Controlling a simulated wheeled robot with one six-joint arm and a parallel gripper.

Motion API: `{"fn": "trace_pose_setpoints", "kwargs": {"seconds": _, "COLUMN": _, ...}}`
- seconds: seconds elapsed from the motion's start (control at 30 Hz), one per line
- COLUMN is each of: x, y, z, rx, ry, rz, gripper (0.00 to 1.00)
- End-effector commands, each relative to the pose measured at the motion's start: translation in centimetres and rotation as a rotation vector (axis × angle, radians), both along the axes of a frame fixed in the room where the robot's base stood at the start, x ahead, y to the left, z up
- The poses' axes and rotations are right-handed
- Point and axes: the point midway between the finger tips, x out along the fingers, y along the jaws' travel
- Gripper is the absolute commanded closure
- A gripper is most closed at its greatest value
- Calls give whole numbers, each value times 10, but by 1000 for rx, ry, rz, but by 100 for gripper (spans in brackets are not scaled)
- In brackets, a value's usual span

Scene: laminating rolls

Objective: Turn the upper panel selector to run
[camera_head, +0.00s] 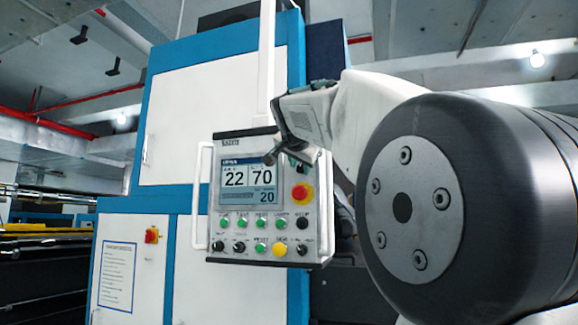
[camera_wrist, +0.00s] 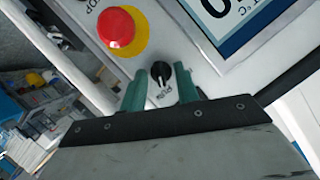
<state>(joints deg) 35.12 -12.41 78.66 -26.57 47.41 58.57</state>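The control panel (camera_head: 212,170) hangs in front of the machine in the head view. In the head view my gripper (camera_head: 274,156) is at the panel's upper right. The selector's setting is not readable.
A red emergency stop (camera_head: 300,192) on a yellow ring sits just below my gripper; it also shows in the wrist view (camera_wrist: 120,27). The lit screen (camera_head: 248,183) is to the left. Several buttons and small black knobs fill the rows below. White handles (camera_head: 197,195) flank the panel.

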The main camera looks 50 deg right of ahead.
Motion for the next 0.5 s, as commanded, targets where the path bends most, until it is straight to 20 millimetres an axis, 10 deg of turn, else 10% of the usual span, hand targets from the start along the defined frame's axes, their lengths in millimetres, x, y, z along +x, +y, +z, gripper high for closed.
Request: {"fn": "trace_pose_setpoints", "kwargs": {"seconds": 0.5, "x": -38, "y": 56, "z": 24, "rx": -1, "ry": -1, "rz": 2, "gripper": 69}}
